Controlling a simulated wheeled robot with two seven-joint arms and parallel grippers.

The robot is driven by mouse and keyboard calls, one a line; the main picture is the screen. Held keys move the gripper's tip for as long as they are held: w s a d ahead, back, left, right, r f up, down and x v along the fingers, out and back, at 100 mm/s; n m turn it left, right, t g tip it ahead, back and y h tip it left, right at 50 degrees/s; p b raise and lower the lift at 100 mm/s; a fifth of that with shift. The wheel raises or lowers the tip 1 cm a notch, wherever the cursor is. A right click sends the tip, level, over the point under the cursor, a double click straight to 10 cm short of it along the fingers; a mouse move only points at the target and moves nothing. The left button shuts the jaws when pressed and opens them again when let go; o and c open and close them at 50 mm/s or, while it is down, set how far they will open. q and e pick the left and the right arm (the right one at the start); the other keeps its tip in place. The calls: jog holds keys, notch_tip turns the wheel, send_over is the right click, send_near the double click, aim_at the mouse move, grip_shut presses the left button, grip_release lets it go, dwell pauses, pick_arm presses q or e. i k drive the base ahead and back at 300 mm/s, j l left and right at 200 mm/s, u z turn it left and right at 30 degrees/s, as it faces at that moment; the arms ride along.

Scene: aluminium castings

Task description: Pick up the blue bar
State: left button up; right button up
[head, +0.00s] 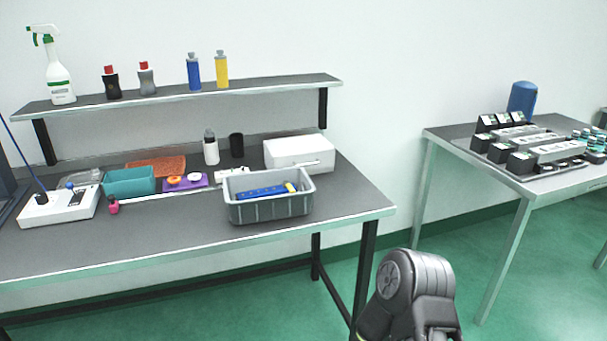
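The blue bar (262,191) lies inside the grey crate (270,208) near the front right of the workbench. It lies roughly lengthwise in the crate, and its lower part is hidden by the crate's front wall. A small yellow piece (290,187) is at or beside its right end; I cannot tell whether it is part of the bar. Neither of my grippers is in view. Only a dark link of one of my arms shows at the bottom, right of the workbench and apart from the crate.
A white box (299,153) stands behind the crate. A teal bin (129,182), a purple tray (186,182) and a white device (59,207) are to the left. A shelf (180,97) with bottles runs above. The bench front is mostly clear. A second table (500,180) stands right.

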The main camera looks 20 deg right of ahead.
aim_at(279, 190)
jog(key=i+l, duration=0.2)
jog(key=l, duration=0.2)
jog(key=i+l, duration=0.15)
jog(key=l, duration=0.2)
jog(key=i+l, duration=0.2)
jog(key=l, duration=0.2)
jog(key=i+l, duration=0.15)
jog(key=l, duration=0.2)
jog(key=i+l, duration=0.2)
jog(key=l, duration=0.2)
jog(key=i+l, duration=0.15)
jog(key=l, duration=0.2)
jog(key=i+l, duration=0.2)
jog(key=l, duration=0.2)
jog(key=i+l, duration=0.15)
jog(key=l, duration=0.2)
